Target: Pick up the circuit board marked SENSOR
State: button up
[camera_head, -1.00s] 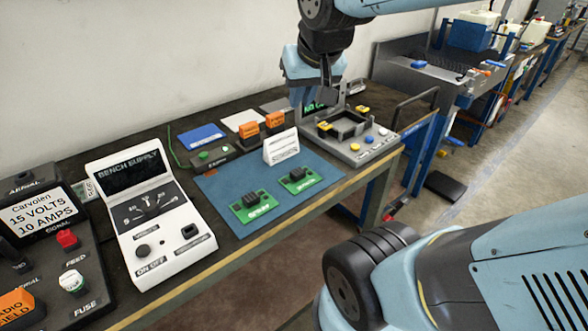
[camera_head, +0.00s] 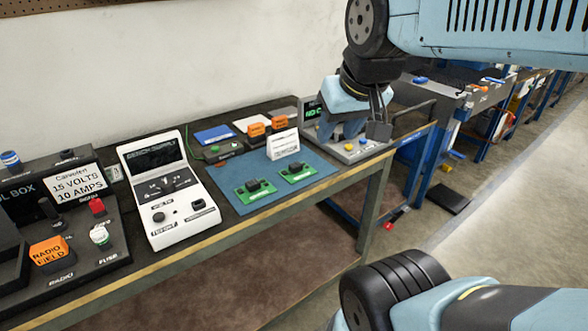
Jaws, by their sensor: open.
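Two green circuit boards with black blocks on top lie on the blue mat (camera_head: 237,202). One is the left board (camera_head: 255,192) and the other is the right board (camera_head: 297,172). Their printed labels are too small to read, so I cannot tell which is marked SENSOR. My gripper (camera_head: 366,130) is open, with nothing visible between its fingers. It is to the right of both boards and appears in front of the grey device (camera_head: 343,152) at the bench's right end, hiding part of it.
A white bench supply (camera_head: 168,190) stands left of the mat. A white sign (camera_head: 283,144) and orange blocks (camera_head: 256,129) stand behind the boards. A dark box with switches (camera_head: 85,225) is at far left. The bench's front edge (camera_head: 270,222) has a yellow stripe.

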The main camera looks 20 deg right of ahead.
aim_at(296, 172)
jog(key=u, duration=0.85)
jog(key=i, duration=0.1)
jog(key=z, duration=2.9)
jog(key=k, duration=1.65)
jog(key=u, duration=0.25)
jog(key=i, duration=1)
jog(key=u, duration=0.1)
